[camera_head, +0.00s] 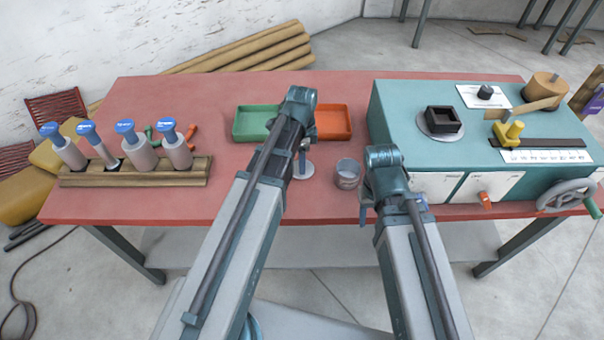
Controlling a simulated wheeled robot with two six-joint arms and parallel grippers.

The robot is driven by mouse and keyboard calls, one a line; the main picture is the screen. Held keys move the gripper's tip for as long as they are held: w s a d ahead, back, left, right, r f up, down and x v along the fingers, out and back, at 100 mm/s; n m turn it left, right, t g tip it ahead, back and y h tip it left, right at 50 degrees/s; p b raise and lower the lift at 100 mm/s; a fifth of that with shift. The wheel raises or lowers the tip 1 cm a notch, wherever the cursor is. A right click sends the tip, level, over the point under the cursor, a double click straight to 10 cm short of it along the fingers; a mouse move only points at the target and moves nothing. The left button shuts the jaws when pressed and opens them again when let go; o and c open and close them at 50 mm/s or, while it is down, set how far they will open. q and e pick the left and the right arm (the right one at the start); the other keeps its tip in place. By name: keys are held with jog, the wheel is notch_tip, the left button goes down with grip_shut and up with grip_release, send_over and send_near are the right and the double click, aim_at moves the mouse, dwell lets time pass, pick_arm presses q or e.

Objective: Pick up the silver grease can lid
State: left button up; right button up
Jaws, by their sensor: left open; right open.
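The open grey-silver grease can (347,174) stands upright on the red table, between my two arms. A round silver disc with an upright stem (303,170), which looks like the grease can lid, is on the table just left of the can. My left arm partly covers it. My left gripper (300,99) is at the far end of the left arm, above and beyond the disc. My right gripper (384,158) is just right of the can. Both are open; their fingers are mostly hidden, and I see nothing held.
A green tray (253,123) and an orange tray (333,122) lie behind. A wooden rack (134,178) with several blue-capped bottles stands left. The teal winder machine (403,108) fills the right side.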

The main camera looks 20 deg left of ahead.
pick_arm(q)
jog(key=shift+f, duration=0.15)
grip_shut()
dwell(0.4)
